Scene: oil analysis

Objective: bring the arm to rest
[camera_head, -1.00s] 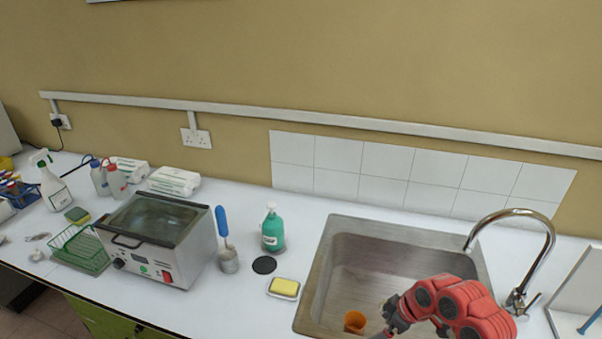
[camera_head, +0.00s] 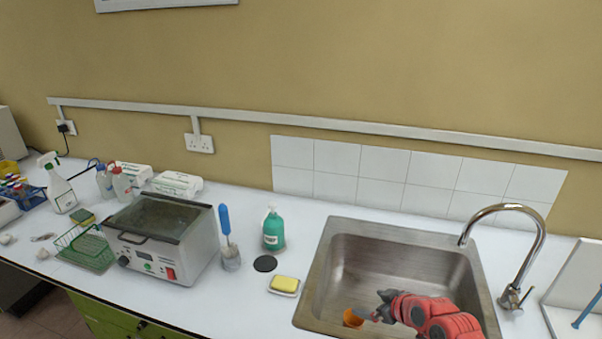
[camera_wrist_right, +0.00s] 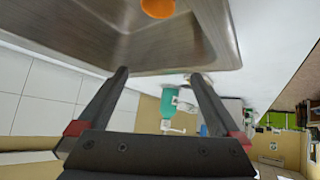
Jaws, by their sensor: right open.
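My right gripper (camera_head: 374,308) hangs over the sink, at the end of my red arm coming in from the lower edge. It is open and empty; the right wrist view shows its two dark fingers (camera_wrist_right: 158,76) spread apart with nothing between them. An orange cup (camera_head: 352,318) is in the sink basin, just left of the gripper in the head view. It also shows at the top of the right wrist view (camera_wrist_right: 158,8), apart from the fingers. My left gripper is not in view.
The steel sink (camera_head: 335,260) has a curved tap (camera_head: 535,240) on its right. Left of it are a yellow sponge on a dish (camera_head: 285,285), a green soap bottle (camera_head: 274,232), a brush in a holder (camera_head: 230,255) and a water bath (camera_head: 190,265). The counter's front middle is clear.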

